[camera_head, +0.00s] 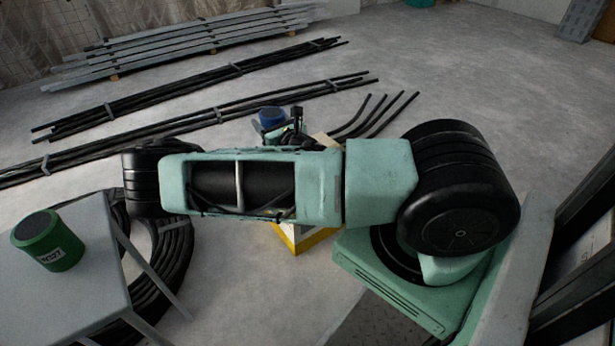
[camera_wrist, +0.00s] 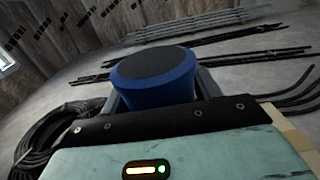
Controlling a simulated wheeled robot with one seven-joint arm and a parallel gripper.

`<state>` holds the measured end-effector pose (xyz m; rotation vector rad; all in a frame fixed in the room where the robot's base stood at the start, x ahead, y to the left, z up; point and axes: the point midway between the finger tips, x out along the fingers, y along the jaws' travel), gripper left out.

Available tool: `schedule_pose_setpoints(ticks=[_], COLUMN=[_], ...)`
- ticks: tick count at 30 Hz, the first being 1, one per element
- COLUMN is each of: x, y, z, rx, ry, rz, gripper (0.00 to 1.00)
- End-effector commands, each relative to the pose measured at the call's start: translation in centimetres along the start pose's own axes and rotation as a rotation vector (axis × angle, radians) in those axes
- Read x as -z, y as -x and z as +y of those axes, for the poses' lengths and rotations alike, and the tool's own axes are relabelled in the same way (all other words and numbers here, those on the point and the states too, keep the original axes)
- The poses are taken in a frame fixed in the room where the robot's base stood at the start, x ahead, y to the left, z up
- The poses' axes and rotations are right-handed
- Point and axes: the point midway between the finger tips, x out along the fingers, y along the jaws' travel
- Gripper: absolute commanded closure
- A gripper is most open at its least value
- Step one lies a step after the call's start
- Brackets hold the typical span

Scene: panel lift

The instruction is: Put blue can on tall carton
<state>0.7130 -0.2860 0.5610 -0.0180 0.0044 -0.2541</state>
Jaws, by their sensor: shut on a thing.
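The blue can (camera_head: 271,116) with a dark top is in my gripper (camera_head: 281,128), beyond my forearm in the head view. In the wrist view the blue can (camera_wrist: 155,78) stands between the fingers of my gripper (camera_wrist: 160,92), which are shut on it. The palm hides its lower part. A carton (camera_head: 300,239) with a white and yellow lower part stands on the floor behind my arm, mostly hidden. A tan cardboard edge (camera_head: 323,142) shows above my arm and also in the wrist view (camera_wrist: 287,124). I cannot tell whether the can touches anything below.
A green can (camera_head: 48,240) stands on a grey table (camera_head: 95,235) at the left. A coil of black hose (camera_head: 172,255) lies beside it. Bundles of black rods (camera_head: 190,88) and grey bars (camera_head: 180,42) lie at the back.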

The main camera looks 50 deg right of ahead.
Motion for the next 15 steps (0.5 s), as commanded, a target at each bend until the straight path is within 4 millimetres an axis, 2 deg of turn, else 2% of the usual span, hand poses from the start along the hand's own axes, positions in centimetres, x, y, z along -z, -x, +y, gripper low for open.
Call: schedule_pose_setpoints(ticks=[1,6,12,15], x=[2.3,4.7,6.5,6.8], y=[-0.3,-0.6,-0.2,0.1], z=[-2.0,-8.0,-13.8,-15.6], rx=[0.034,0.134,0.235,0.268], ry=[0.002,0.003,0.006,0.007], rz=[-0.002,0.000,0.002,0.002], gripper=[0.69,0.69,0.69,0.69])
